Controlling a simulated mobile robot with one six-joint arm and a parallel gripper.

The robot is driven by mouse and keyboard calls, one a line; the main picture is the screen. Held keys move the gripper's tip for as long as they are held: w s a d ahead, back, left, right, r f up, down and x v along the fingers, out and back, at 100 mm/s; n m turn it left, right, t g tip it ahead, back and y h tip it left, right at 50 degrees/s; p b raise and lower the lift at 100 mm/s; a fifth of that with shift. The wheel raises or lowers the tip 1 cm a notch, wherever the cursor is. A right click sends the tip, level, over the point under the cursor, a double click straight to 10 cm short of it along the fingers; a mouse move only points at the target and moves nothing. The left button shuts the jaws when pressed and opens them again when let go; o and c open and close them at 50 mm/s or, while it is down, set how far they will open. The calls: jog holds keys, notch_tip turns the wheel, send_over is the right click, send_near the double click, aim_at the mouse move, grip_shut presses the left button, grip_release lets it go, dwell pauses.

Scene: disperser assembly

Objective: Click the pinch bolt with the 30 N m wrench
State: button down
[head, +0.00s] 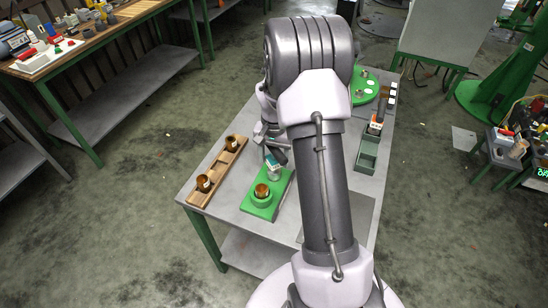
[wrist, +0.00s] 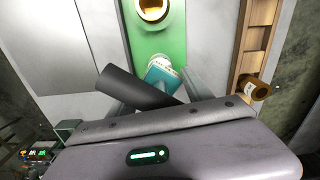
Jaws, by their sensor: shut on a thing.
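My gripper (head: 268,134) is over the table, just behind the green fixture (head: 248,207), and is partly hidden by my arm. It is shut on a tool with a dark round handle (wrist: 130,86) and a teal part with a white end (wrist: 161,73), which I take to be the 30 N m wrench. The tool also shows in the head view (head: 275,159), low beside the fixture's back end. A brass-coloured cup (head: 262,190) sits in the fixture's round green holder; it also shows in the wrist view (wrist: 152,9). I cannot make out the pinch bolt or whether the tool touches anything.
A wooden rack (head: 219,172) with two brown cups lies along the table's left side. On the right are a green tray (head: 367,155), another dark-handled tool (head: 376,122) and a green round plate (head: 358,88). A flat grey plate (head: 355,215) lies at the front right.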

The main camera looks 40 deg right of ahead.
jog(key=shift+r+p, duration=1.85)
jog(key=shift+r, duration=0.75)
jog(key=shift+f, duration=0.1)
